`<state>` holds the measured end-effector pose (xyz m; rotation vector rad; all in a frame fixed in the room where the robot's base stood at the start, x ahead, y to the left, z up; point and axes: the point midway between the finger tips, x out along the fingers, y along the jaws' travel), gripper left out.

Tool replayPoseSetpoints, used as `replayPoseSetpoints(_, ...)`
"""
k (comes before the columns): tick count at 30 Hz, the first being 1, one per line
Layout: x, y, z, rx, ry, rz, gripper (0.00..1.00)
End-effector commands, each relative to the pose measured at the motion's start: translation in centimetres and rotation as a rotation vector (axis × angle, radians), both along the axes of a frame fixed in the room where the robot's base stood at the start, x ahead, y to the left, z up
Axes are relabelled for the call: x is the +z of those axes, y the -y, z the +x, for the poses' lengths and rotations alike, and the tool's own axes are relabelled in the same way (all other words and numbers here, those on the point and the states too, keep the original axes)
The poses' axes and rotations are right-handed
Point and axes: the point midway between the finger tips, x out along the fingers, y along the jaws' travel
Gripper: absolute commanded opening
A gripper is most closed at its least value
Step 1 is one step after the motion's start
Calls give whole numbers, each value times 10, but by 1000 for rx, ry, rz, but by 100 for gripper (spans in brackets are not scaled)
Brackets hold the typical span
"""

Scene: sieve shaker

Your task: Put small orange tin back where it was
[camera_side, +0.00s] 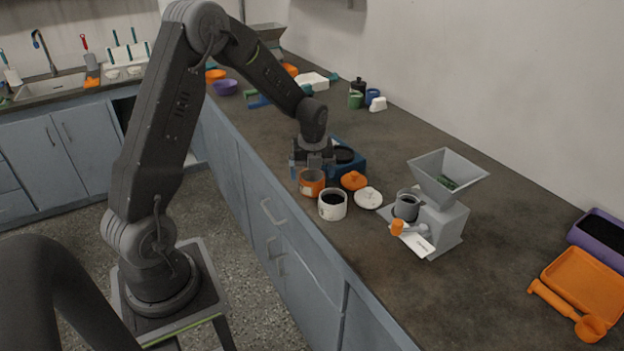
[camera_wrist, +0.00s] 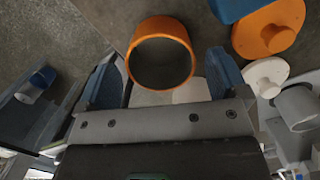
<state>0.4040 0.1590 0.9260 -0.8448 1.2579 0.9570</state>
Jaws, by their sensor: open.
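The small orange tin (camera_side: 312,184) stands without its lid near the counter's front edge, beside a white tin. In the wrist view the tin's orange rim (camera_wrist: 163,25) lies ahead of and between my two blue fingers. My gripper (camera_side: 311,168) is open, pointing down just above or around the orange tin; whether a finger touches it I cannot tell. An orange lid (camera_side: 353,181) lies to the tin's right; it also shows in the wrist view (camera_wrist: 272,36).
The open white tin (camera_side: 332,208) holds something dark and stands close by. A white lid (camera_side: 368,198) lies right of it. A blue device (camera_side: 348,167) stands behind my gripper. A grey hopper machine (camera_side: 448,215) with a grey cup (camera_side: 406,207) is further right.

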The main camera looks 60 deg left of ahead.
Motion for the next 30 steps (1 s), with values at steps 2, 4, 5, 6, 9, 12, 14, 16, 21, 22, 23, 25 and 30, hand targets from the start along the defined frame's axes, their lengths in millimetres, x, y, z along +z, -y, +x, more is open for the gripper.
replayPoseSetpoints(2,20,2,0,-1,6,2,92)
replayPoseSetpoints(4,35,4,-1,-1,5,2,92)
replayPoseSetpoints(5,41,5,-1,-2,6,2,92)
replayPoseSetpoints(6,49,6,-2,-1,5,2,92)
replayPoseSetpoints(9,66,8,-3,-2,4,2,92)
replayPoseSetpoints(12,78,9,-3,-2,2,1,92)
replayPoseSetpoints(14,83,10,-4,-2,1,1,92)
replayPoseSetpoints(16,88,12,-5,5,4,0,92)
replayPoseSetpoints(21,112,35,-14,155,62,-6,92)
replayPoseSetpoints(22,119,42,-18,207,82,-11,92)
replayPoseSetpoints(23,127,51,-22,265,103,-16,92)
replayPoseSetpoints(25,144,72,-35,417,160,-38,92)
replayPoseSetpoints(30,177,120,-75,810,288,-133,92)
